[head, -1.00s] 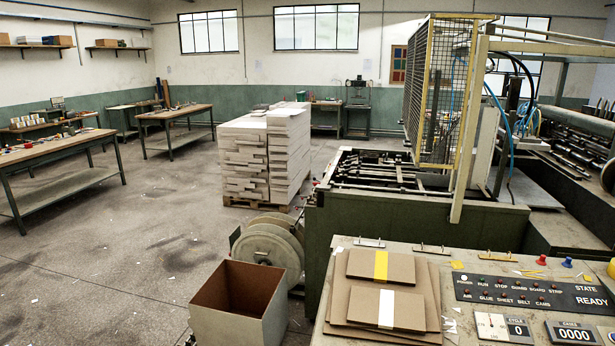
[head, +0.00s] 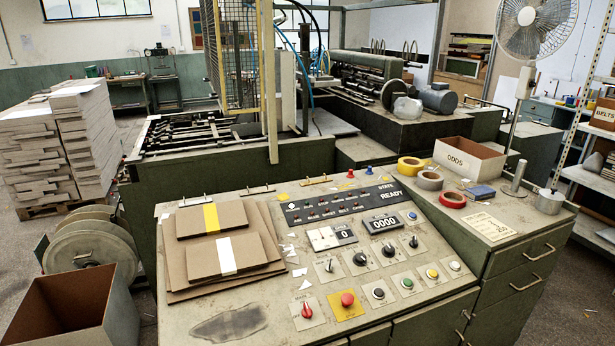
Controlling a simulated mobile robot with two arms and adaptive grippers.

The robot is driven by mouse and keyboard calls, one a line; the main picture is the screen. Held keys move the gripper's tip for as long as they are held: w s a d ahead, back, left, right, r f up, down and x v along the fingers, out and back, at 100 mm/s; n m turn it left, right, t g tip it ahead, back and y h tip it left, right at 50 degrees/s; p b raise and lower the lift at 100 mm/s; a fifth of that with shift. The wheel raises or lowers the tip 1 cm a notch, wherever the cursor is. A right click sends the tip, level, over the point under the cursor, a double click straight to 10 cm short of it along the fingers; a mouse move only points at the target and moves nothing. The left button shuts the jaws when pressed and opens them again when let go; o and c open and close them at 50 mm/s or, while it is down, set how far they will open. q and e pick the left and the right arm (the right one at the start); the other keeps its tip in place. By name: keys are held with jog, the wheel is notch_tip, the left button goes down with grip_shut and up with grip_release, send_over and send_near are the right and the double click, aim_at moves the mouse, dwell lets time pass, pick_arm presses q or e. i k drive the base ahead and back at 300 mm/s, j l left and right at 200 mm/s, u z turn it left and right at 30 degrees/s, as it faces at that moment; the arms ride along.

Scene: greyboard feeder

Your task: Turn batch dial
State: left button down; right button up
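A sloped control panel (head: 340,290) fills the lower middle of the head view. A row of dark rotary dials runs across it below the displays: one dial (head: 360,259) lies below the cycle display, another (head: 387,251) below the cases counter (head: 384,224), which reads 0000. More small dials stand at the left (head: 327,266) and right (head: 413,242) ends of the row. Their labels are too small to read, so I cannot tell which is the batch dial. The state display (head: 389,195) reads READY. Neither of my grippers is in view.
A red knob (head: 307,310), a red button (head: 347,300) and several push buttons line the panel's front. Cardboard pieces (head: 219,255) lie on its left part. Tape rolls (head: 411,166) and an ODDS box (head: 470,158) are on the right cabinet. An open box (head: 70,310) stands at lower left.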

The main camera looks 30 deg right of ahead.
aim_at(388, 251)
jog(key=z, duration=1.8)
